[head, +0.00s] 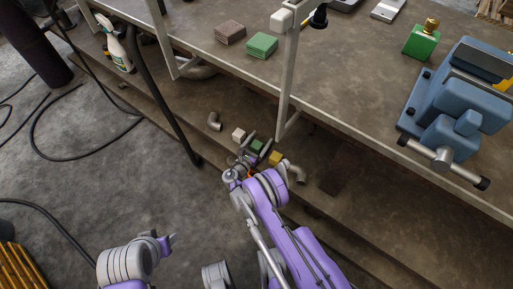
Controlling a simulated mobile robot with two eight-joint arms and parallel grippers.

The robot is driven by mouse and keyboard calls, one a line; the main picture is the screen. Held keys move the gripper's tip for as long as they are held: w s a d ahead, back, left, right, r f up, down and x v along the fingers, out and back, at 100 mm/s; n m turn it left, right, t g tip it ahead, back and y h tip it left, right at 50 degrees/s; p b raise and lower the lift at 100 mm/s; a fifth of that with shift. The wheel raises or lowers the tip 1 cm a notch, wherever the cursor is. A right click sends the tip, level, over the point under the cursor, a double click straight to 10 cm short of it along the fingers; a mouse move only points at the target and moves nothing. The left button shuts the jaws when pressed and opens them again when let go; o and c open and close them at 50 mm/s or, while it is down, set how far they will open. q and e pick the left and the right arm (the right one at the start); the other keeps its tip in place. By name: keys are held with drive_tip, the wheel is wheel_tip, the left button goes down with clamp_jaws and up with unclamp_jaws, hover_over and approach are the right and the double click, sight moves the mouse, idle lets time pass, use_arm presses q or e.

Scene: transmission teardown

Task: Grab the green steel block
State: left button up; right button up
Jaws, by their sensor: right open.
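A small green block (257,145) lies on the low shelf under the bench, between a pale block and a yellow block. My right gripper (256,149) is open, with its fingers around or just above this block; whether they touch it I cannot tell. The gripper partly hides the block. A larger green block (262,46) lies on the bench top, and another green block with a brass fitting (421,42) stands farther right.
A pale block (239,134), a yellow block (276,158) and pipe elbows (298,173) crowd the low shelf. A blue vise (460,105) overhangs at right. Black hoses cross the floor at left.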

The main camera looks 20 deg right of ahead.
clamp_jaws()
idle(0.4)
